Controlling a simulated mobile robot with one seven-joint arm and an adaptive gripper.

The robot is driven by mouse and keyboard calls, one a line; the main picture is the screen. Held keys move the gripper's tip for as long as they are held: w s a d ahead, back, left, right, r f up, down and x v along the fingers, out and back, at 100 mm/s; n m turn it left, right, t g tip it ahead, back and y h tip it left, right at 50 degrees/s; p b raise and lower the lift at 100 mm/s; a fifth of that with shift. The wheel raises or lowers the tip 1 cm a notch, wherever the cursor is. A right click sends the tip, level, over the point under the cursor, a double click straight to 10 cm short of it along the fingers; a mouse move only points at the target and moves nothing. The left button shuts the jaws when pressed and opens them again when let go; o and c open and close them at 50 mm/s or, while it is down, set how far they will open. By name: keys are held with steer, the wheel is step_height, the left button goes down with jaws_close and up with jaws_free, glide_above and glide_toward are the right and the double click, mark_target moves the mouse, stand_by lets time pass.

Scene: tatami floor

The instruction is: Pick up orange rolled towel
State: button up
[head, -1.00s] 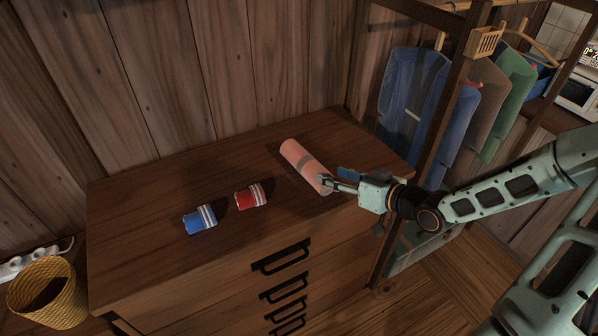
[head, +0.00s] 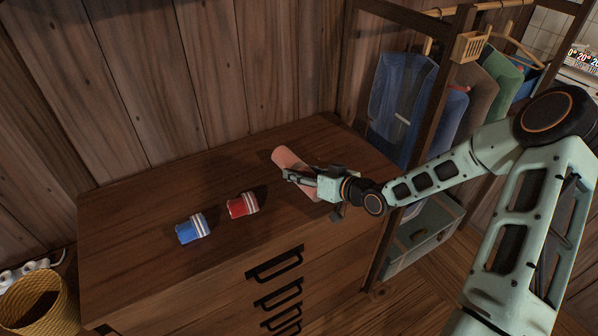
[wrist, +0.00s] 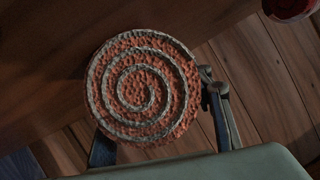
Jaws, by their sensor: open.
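In the wrist view the towel's round end (wrist: 140,88) faces the camera with an orange and grey spiral. My open gripper (wrist: 155,108) has one finger at the towel's lower left and the other at its right. I cannot tell whether either finger touches it.
A clothes rack (head: 430,105) with hanging garments stands to the right. A yellow basket (head: 38,305) is at lower left. The dresser's left end is clear.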

steer(key=c, duration=0.9)
steer(key=shift+o, duration=0.2)
steer(key=shift+r, duration=0.2)
